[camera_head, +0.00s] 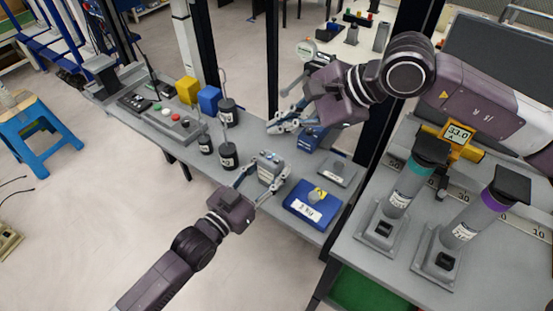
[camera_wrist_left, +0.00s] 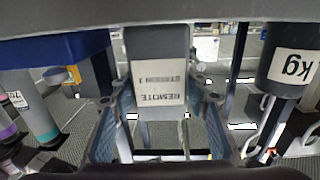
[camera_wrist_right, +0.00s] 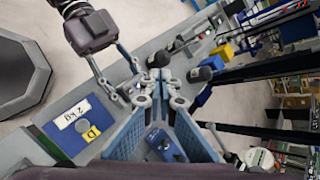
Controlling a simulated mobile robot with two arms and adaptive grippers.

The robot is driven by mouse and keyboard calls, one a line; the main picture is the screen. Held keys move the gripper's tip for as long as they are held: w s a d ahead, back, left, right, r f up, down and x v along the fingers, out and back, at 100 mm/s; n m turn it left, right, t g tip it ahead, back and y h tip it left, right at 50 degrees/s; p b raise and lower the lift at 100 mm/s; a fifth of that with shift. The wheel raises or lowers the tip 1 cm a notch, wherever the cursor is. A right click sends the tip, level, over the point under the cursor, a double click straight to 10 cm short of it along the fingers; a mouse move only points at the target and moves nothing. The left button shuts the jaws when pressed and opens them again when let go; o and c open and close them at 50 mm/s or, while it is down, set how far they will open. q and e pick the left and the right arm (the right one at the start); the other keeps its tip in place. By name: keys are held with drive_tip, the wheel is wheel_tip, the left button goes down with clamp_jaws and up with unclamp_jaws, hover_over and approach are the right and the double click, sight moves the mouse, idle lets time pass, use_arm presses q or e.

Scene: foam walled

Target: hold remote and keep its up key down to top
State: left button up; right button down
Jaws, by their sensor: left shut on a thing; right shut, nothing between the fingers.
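The remote (camera_head: 268,172) is a small grey box with keys on its upper face. My left gripper (camera_head: 264,181) is shut on it, one finger on each side, above the bench. The left wrist view shows the remote (camera_wrist_left: 160,75) between the fingers, its "REMOTE" label upside down. My right gripper (camera_head: 281,126) is shut and empty, behind the remote and apart from it in the head view. I cannot make out which key is the up key.
A blue 2 kg block (camera_head: 312,205) lies right of the remote on the bench. Several black weights stand to the left, near the blue box (camera_head: 209,99) and a button panel (camera_head: 171,120). A smaller blue block (camera_head: 308,139) lies by my right gripper.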

sight(276, 161)
drive_tip(key=shift+f, duration=3.8)
drive_tip(key=shift+f, duration=0.1)
drive_tip(key=shift+f, duration=0.3)
